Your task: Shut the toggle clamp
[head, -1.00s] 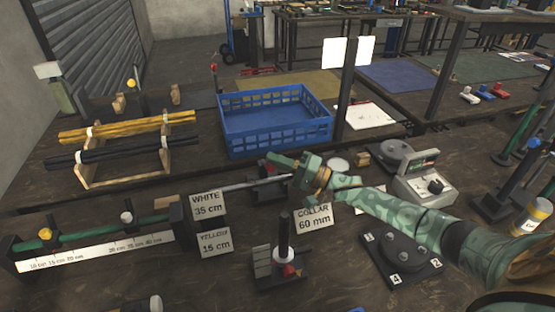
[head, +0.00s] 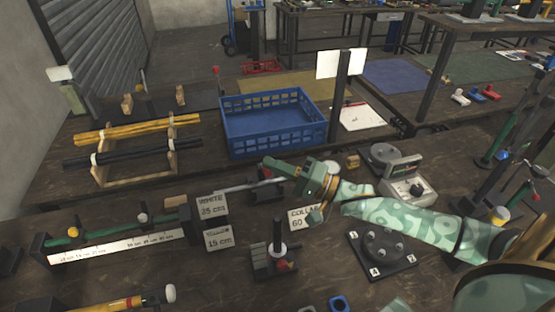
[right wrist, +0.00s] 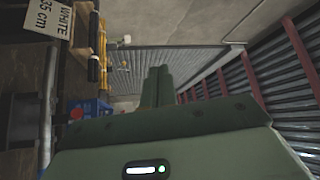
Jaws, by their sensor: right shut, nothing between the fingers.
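A low dark fixture with a red part and a long silver rod (head: 248,185) lies at mid-table behind the white label cards; it may be the toggle clamp, but I cannot tell for sure. My right gripper (head: 268,163) is shut and empty, its green fingers pointing left, above and partly in front of this fixture. I cannot tell whether it touches. In the right wrist view the fingers (right wrist: 157,86) lie together with nothing between them. A dark block with an upright post and a red knob (head: 281,265) stands nearer. My left gripper is out of view.
A blue crate (head: 272,138) stands behind the gripper. A rack of yellow and black rods (head: 135,150) stands at the left, with a length gauge (head: 120,246) in front. A round bolted plate (head: 384,250) and a grey meter box (head: 402,186) lie at the right.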

